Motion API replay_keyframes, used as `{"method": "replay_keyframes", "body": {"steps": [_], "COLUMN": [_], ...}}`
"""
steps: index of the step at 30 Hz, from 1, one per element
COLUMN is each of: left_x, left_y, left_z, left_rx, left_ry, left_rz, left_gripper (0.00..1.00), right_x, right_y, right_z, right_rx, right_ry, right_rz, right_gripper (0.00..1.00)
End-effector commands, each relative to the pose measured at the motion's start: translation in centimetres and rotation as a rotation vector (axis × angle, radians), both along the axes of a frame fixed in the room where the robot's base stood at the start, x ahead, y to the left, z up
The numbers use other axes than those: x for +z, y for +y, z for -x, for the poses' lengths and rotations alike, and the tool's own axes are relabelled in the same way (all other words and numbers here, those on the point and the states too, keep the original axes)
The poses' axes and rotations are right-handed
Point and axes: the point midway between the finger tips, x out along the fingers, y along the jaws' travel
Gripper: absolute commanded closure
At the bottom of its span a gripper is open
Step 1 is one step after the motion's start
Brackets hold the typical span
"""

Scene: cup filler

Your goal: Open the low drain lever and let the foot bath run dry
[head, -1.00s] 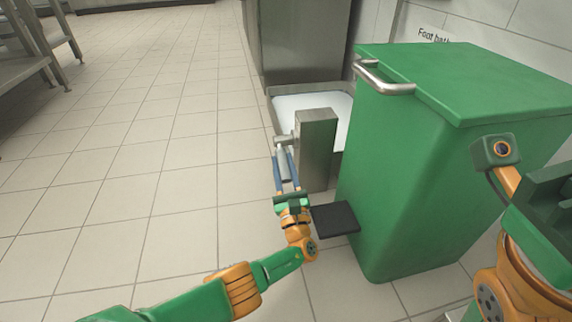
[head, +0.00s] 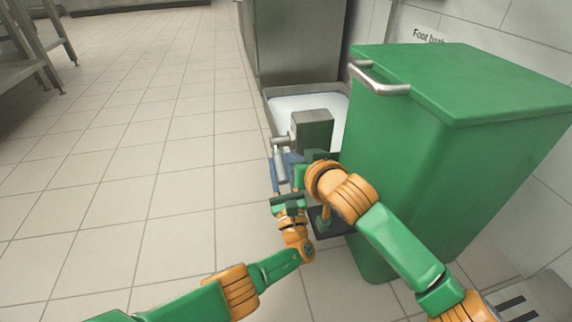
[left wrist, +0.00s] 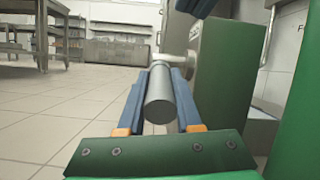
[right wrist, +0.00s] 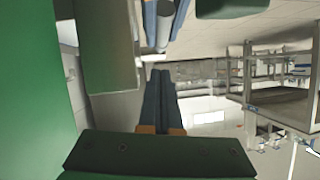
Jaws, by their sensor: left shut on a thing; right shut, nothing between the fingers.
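The drain lever's grey handle (head: 281,163) hangs beside a steel post (head: 312,130) in front of the foot bath (head: 280,95), which shows white liquid inside. My left gripper (head: 280,168) is shut on the handle. In the left wrist view the round handle (left wrist: 160,95) lies between the blue fingers, with its end towards the camera. My right gripper (head: 292,159) is shut and empty, close to the right of the left one and in front of the post. Its closed fingers (right wrist: 160,95) show in the right wrist view, apart from the handle. My right arm hides the post's lower part.
A large green bin (head: 390,130) with a steel handle stands right of the bath. Its black pedal (head: 337,226) sticks out low near my arms. A steel cabinet (head: 300,45) stands behind the bath.

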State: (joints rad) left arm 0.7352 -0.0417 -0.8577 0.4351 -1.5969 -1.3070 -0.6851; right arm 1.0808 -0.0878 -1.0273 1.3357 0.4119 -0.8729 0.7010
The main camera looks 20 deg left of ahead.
Motion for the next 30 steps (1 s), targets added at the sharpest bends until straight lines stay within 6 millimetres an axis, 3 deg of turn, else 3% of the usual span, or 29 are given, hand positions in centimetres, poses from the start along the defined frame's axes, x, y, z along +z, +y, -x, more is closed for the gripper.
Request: {"method": "replay_keyframes", "body": {"steps": [4, 11, 23, 30], "left_x": [0.0, 0.0, 0.0, 0.1], "left_y": [0.0, 0.0, 0.0, 0.0], "left_z": [0.0, 0.0, 0.0, 0.0], "left_rx": [0.001, 0.001, 0.001, 0.001], "left_ry": [0.000, 0.000, 0.000, -0.003], "left_rz": [0.000, 0.000, 0.000, 0.000], "left_gripper": [1.00, 1.00, 1.00, 1.00], "right_x": [-1.0, -4.0, -4.6, -6.2], "right_y": [1.6, 2.6, 2.8, 3.0], "right_z": [-1.6, -2.1, -2.3, -2.4], "right_rx": [0.000, 0.000, -0.001, -0.002], "right_ry": [0.000, 0.001, -0.001, -0.045], "right_rz": [0.002, 0.000, -0.002, -0.031], "right_gripper": [1.00, 1.00, 1.00, 1.00]}}
